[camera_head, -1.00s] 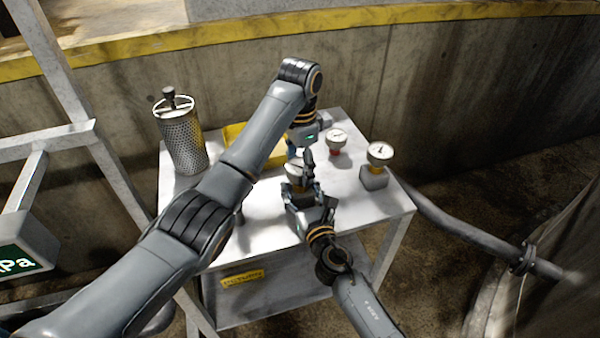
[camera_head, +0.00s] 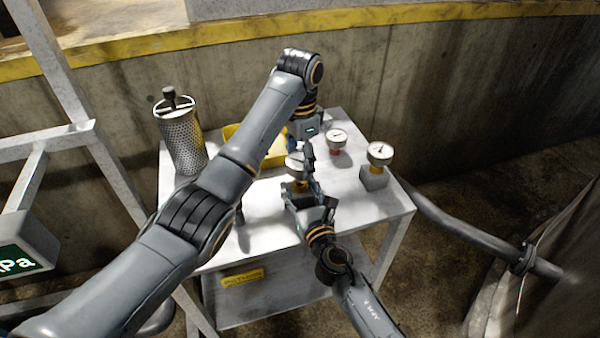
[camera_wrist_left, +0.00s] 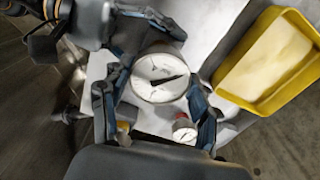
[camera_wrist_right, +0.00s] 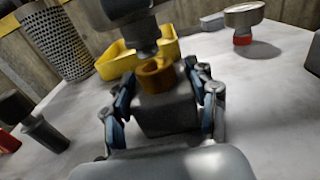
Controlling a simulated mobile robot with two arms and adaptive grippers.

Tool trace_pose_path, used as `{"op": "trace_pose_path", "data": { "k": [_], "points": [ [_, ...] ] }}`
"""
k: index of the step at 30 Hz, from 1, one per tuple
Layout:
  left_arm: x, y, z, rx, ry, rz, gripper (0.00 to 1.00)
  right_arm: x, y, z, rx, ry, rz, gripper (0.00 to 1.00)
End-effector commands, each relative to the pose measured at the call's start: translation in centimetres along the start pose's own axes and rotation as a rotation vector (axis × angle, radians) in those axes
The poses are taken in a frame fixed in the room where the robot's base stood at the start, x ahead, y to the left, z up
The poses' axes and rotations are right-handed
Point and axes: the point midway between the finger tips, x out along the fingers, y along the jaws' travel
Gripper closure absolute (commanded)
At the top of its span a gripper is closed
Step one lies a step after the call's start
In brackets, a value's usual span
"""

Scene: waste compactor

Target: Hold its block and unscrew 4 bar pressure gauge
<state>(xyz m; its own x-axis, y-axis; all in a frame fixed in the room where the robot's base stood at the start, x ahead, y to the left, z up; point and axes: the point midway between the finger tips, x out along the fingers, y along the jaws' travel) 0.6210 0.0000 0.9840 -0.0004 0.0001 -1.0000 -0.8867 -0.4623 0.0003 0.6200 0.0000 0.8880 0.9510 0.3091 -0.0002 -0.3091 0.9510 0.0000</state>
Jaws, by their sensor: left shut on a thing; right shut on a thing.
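The held gauge, with a round white dial (camera_head: 296,162), is above the table's middle; its dial faces the left wrist camera (camera_wrist_left: 160,78). My left gripper (camera_wrist_left: 158,108) is shut on the gauge, one finger on each side of the dial. My right gripper (camera_wrist_right: 163,105) is shut on the grey block (camera_wrist_right: 167,112), which has a brass collar (camera_wrist_right: 155,74) on top. A grey stem (camera_wrist_right: 144,40) shows just above the collar; I cannot tell whether they touch. In the head view the right gripper (camera_head: 300,190) mostly hides the block.
A red-collared gauge (camera_head: 336,141) and a gauge on another block (camera_head: 374,178) stand at right on the white table (camera_head: 345,215). A yellow tray (camera_wrist_left: 262,102) and a perforated metal basket (camera_head: 182,140) are at the back left. A concrete wall is behind.

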Motion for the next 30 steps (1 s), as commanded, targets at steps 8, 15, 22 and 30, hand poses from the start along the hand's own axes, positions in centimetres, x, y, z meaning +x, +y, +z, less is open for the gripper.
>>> {"op": "trace_pose_path", "data": {
  "k": [8,15,22,30],
  "points": [
    [-1.3,0.0,0.0,0.001,0.002,-0.001,0.77,0.0,0.0,-0.1,0.0,0.001,0.0,0.77],
    [-2.2,-0.1,-0.1,0.001,0.002,-0.004,0.77,0.0,0.0,-0.1,0.0,0.001,0.0,0.77],
    [-3.1,-0.1,0.0,0.0,0.001,-0.003,0.77,0.0,0.0,-0.1,0.0,0.001,0.0,0.77],
    [-3.8,0.0,0.0,0.001,0.0,0.0,0.77,0.0,0.0,-0.1,0.0,0.001,0.0,0.77]
  ]
}}
